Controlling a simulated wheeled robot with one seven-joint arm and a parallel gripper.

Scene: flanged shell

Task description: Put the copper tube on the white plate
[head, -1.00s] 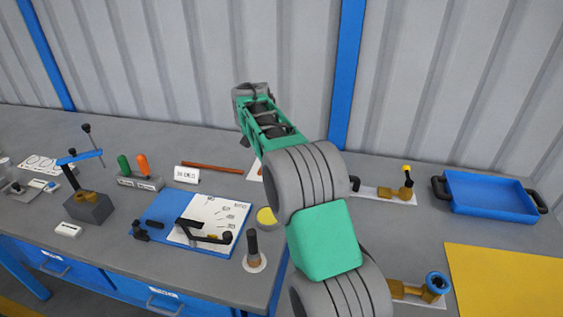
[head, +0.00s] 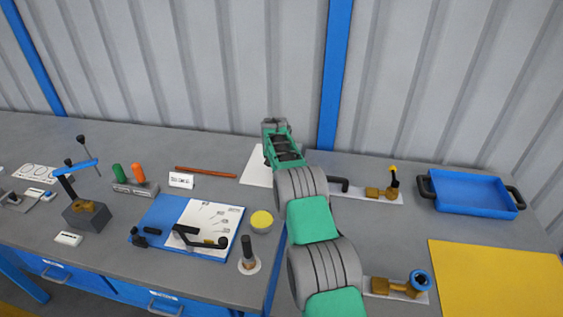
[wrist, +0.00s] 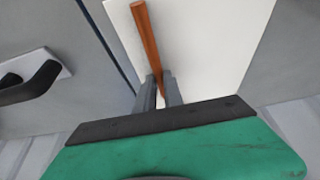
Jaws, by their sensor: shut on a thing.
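The copper tube (wrist: 147,40) shows in the wrist view as a slim orange-brown rod. My gripper (wrist: 160,90) is shut on it near one end, and the rest sticks out past the fingers towards the top of the picture. Behind it is the white plate (wrist: 210,50), flat on the bench; I cannot tell whether the tube touches it. In the head view the white plate (head: 256,170) is partly hidden by my arm. My fingers and the held tube are hidden there.
Another reddish-brown rod (head: 205,171) lies left of the plate, behind a small white sign (head: 181,181). A black handle (head: 340,184) stands close on the plate's right. A blue tray (head: 472,192) is further right. The corrugated wall is close behind.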

